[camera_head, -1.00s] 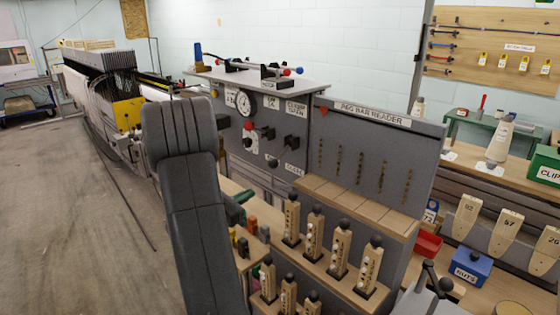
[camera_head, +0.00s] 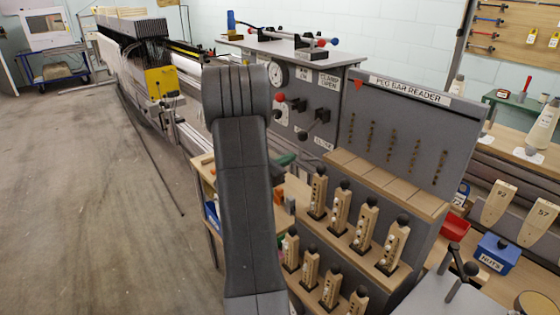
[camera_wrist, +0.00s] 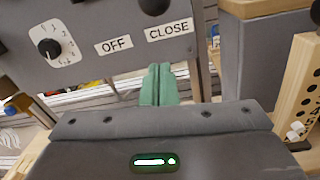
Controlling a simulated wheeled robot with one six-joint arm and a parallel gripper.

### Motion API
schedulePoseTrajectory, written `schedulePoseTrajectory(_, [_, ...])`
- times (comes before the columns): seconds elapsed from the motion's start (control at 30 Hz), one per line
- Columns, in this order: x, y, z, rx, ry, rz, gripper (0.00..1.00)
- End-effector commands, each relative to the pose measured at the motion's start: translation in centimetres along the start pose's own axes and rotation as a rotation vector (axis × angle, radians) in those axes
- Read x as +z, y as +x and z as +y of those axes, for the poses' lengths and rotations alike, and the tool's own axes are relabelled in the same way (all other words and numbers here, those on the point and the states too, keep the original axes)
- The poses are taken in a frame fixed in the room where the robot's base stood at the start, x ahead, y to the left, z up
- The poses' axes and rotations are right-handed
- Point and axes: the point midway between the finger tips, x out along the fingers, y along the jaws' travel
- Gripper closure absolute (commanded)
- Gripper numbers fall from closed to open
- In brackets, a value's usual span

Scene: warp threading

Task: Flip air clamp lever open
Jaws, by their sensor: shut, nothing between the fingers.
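The grey control panel (camera_head: 345,105) carries the CLAMP OPEN label (camera_head: 329,80) above and the CLOSE label (camera_head: 323,144) below. Between them is the black clamp lever (camera_head: 312,126), its ball end pointing down and left, toward CLOSE. My gripper (camera_head: 287,159), with green fingers, is shut and empty, below and left of the lever ball in the head view. In the wrist view my gripper (camera_wrist: 157,84) points at the panel just below the CLOSE label (camera_wrist: 168,31). A black knob (camera_wrist: 154,5) is cut off at the top edge there; most of the lever is out of that view.
The OFF label (camera_wrist: 114,45) and a dial (camera_wrist: 48,47) are on the panel. The peg bar reader (camera_head: 400,130) and wooden peg bars (camera_head: 363,223) stand close on the right. Floor at left is open.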

Motion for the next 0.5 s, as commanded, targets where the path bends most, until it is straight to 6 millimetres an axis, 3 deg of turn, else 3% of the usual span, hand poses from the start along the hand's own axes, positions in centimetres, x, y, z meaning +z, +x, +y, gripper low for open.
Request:
schedulePoseTrajectory(0.23, [0.2, 5.3, -0.1, -0.003, 0.000, -0.001, 1.00])
schedulePoseTrajectory(0.3, [1.8, 4.4, 0.1, 0.002, 0.001, -0.001, 1.00])
schedulePoseTrajectory(0.5, [3.5, 3.7, 0.1, 0.001, 0.001, 0.000, 1.00])
